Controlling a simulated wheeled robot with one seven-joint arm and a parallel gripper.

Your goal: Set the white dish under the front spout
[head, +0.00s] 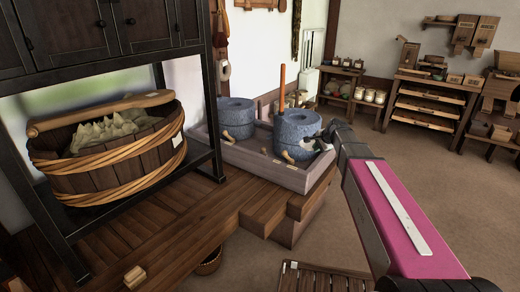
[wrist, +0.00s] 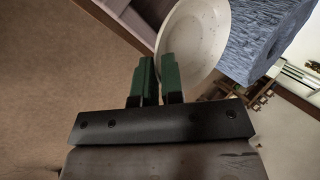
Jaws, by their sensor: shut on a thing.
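The white dish (wrist: 197,38) shows large in the wrist view, its rim between the two green fingertips of my gripper (wrist: 158,66). My gripper is shut on that rim. In the head view the dish (head: 309,146) is a small pale patch at the right side of the front quern (head: 297,127), partly hidden by my gripper (head: 322,143). The front quern is a blue-grey stone with an upright orange-brown handle (head: 282,88). Its small tan spout (head: 287,156) points down toward the trough, to the left of the dish. The blue stone (wrist: 262,38) is close beside the dish in the wrist view.
A second quern (head: 236,117) with its own spout (head: 228,136) stands farther left in the same grey wooden trough (head: 262,164). A wooden tub (head: 105,160) of pale meal sits left. Shelves (head: 430,103) stand at the back right. The floor on the right is clear.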

